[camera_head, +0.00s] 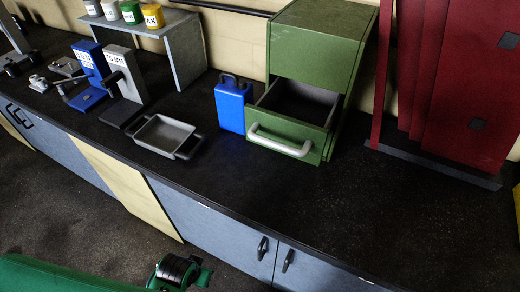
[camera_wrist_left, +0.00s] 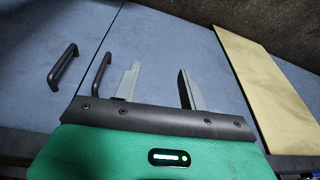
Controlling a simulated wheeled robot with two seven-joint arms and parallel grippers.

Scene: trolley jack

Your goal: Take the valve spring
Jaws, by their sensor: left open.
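I cannot make out a valve spring in either view. The green cabinet (camera_head: 310,45) stands on the dark worktop with its lower drawer (camera_head: 290,130) pulled open; the part of its inside that shows is dark, and I see no object in it. My left gripper (camera_wrist_left: 159,70) is open and empty in the left wrist view, in front of the blue-grey cupboard doors below the worktop. In the head view, part of my green left arm (camera_head: 70,275) shows at the bottom left, but its fingers do not. My right gripper is out of view.
A blue can (camera_head: 231,107) stands just left of the drawer. A grey tray (camera_head: 163,137) lies further left, near grey and blue stands. A shelf (camera_head: 183,50) carries several labelled pots. Red panels (camera_head: 450,90) stand at right. The worktop front right of the drawer is clear.

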